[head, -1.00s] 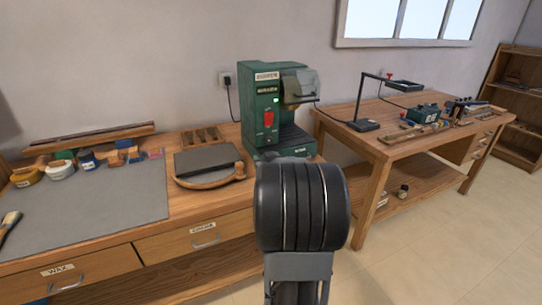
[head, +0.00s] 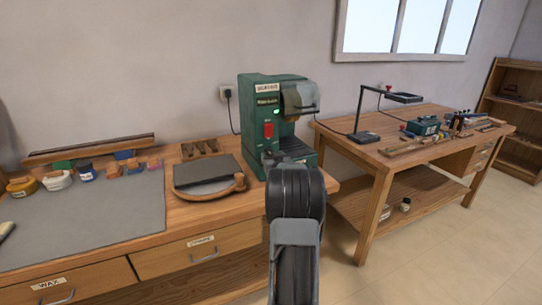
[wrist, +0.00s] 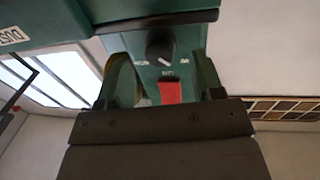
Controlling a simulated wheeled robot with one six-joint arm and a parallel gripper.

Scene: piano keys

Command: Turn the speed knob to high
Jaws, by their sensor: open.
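The green machine (head: 264,100) stands at the right end of the left bench, with a red switch (head: 268,130) on its front. In the wrist view the dark round knob (wrist: 160,45) sits on the machine's front, above the red switch (wrist: 171,90). A pale mark on the knob points to the lower right. Small labels lie around it, too small to read. My gripper (wrist: 165,88) is open, with its dark base across the lower part of the wrist view. It is apart from the knob and appears empty. In the head view my arm hides most of the gripper.
A dark slab on a wooden board (head: 207,178) lies left of the machine. A grey mat (head: 90,218) and small pots are further left. A second wooden table (head: 400,152) with a lamp (head: 363,118) and tools stands to the right. The floor to the right is open.

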